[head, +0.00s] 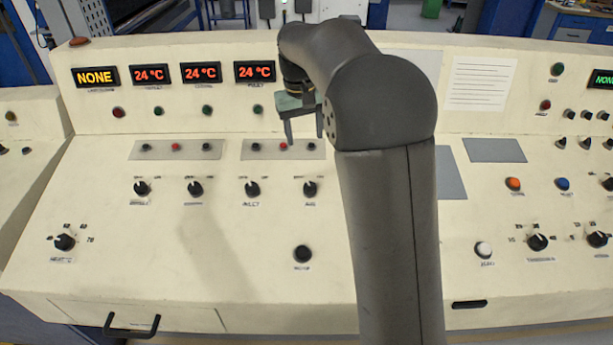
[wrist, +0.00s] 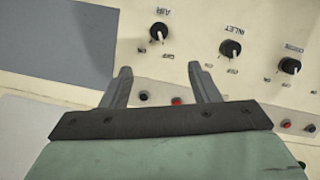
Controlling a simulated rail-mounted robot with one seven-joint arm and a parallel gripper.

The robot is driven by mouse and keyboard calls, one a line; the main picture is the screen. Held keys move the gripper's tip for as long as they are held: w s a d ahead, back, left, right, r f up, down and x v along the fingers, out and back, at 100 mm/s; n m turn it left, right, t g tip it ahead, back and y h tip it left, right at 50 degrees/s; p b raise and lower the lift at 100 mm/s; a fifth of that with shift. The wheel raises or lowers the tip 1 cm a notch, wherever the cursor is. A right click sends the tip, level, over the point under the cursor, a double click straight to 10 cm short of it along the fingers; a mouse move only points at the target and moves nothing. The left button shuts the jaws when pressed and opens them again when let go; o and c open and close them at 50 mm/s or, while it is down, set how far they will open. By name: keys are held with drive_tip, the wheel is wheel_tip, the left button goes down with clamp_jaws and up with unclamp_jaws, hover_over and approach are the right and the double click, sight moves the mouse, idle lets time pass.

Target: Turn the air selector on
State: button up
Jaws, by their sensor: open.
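The air selector (head: 310,188) is a small black rotary knob with a white pointer mark on the sloped cream panel, at the right end of a row of similar knobs. It also shows in the wrist view (wrist: 158,33), with its AIR label upside down. I cannot tell for sure which position its pointer marks. My gripper (head: 304,140) is open and empty, above the panel and behind the knob as the head view sees it. In the wrist view the fingertips (wrist: 160,68) point toward the knob, apart from it.
The inlet knob (head: 252,188) is just left of the air selector, with more knobs beyond. Grey strips with small buttons (head: 283,148) lie behind. A black button (head: 302,254) is in front. My arm hides the panel to the right.

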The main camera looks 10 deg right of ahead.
sight(310, 184)
drive_tip(key=f, duration=0.5)
drive_tip(key=d+f+p, duration=0.1)
drive_tip(key=f, duration=1.1)
drive_tip(key=shift+d+p, duration=0.2)
drive_tip(key=shift+p, duration=0.1)
drive_tip(key=shift+c, duration=0.2)
drive_tip(key=c, duration=0.9)
